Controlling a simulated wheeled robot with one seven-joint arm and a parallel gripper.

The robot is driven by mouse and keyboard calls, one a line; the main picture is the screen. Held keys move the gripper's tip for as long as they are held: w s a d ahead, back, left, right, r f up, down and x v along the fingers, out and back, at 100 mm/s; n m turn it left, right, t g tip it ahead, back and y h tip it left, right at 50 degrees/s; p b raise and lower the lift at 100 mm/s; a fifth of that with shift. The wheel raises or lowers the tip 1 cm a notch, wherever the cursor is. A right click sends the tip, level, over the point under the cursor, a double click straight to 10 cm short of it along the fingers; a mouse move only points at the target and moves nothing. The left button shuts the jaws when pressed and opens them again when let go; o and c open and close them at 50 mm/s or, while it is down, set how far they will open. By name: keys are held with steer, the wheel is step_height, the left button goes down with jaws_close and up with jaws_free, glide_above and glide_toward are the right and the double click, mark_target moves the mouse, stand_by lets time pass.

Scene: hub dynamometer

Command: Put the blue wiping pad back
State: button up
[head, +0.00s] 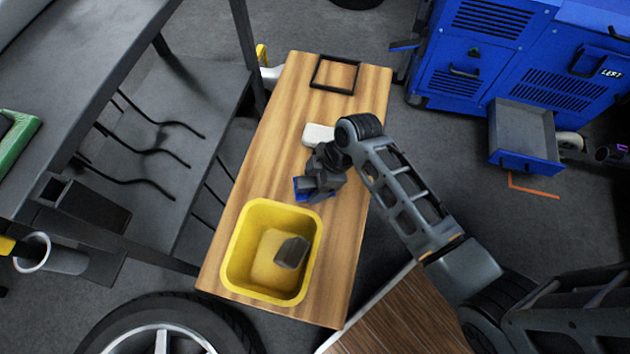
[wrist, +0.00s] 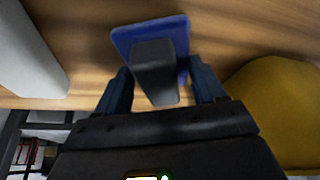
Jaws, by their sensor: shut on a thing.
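The blue wiping pad (head: 301,188) is a flat blue plate with a dark grey handle. In the wrist view the pad (wrist: 122,38) shows broad and flat over wood, with its handle between my fingers. My gripper (head: 319,181) is shut on that handle; it also shows in the wrist view (wrist: 160,88). The pad is over the middle of the wooden bench (head: 262,145), and I cannot tell whether it touches the wood. In the head view my gripper hides much of it. A black square frame (head: 331,91) lies flat and empty at the bench's far end.
A yellow bin (head: 234,250) with a dark grey block (head: 291,251) inside stands at the near end. A white block (head: 317,134) lies between my gripper and the black frame. A dark metal table (head: 110,60) stands left; a blue cabinet (head: 500,55) with an open drawer (head: 525,135) stands right.

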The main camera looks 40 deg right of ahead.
steer(key=shift+f, duration=0.2)
steer(key=o, duration=0.9)
steer(key=shift+o, duration=0.2)
steer(key=shift+r, duration=0.15)
steer(key=p+v, duration=0.3)
steer(key=v, duration=0.9)
